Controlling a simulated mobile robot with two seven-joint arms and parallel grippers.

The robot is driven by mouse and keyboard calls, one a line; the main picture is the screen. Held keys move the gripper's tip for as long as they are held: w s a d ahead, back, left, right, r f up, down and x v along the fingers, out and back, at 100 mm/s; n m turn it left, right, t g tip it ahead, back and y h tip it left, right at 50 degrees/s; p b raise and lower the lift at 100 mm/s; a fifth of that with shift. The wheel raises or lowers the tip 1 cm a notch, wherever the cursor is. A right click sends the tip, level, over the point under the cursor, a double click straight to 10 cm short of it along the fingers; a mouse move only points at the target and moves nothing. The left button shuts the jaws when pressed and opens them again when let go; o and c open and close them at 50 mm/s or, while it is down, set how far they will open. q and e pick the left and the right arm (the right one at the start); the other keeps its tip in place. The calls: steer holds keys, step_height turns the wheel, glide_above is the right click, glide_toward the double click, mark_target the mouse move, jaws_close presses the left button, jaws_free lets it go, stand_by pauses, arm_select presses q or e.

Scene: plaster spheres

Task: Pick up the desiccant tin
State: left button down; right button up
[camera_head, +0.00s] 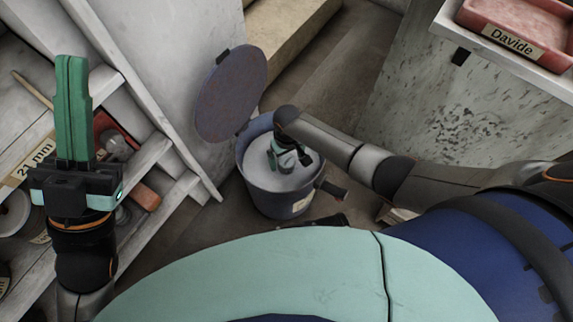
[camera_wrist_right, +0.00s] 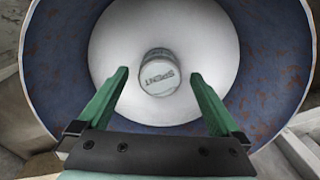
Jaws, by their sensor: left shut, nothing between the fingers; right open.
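A small round tin (camera_wrist_right: 159,75) with a pale lid marked "SPENT" sits on the white inside of a round blue bin (camera_wrist_right: 55,75). In the right wrist view it lies between and beyond my right gripper's fingertips, with no contact visible. My right gripper (camera_head: 288,159) is open and reaches down into the bin (camera_head: 272,201), which stands on the floor in the head view. There the gripper partly hides the tin. My left gripper (camera_head: 72,62) is shut and empty, pointing up before the shelves at the left.
The bin's round lid (camera_head: 231,94) stands raised at its back left. Shelves (camera_head: 165,200) with red containers and other items are at the left. A worktop with a red tray (camera_head: 515,28) labelled "Davide" is at the upper right.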

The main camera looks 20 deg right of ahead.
step_height(320, 180, down, 2)
steer(key=shift+f+b, duration=0.1)
steer(key=shift+b, duration=0.25)
steer(key=shift+c, duration=0.4)
steer(key=c, duration=1.4)
steer(key=shift+r, duration=0.2)
steer(key=shift+c, duration=0.2)
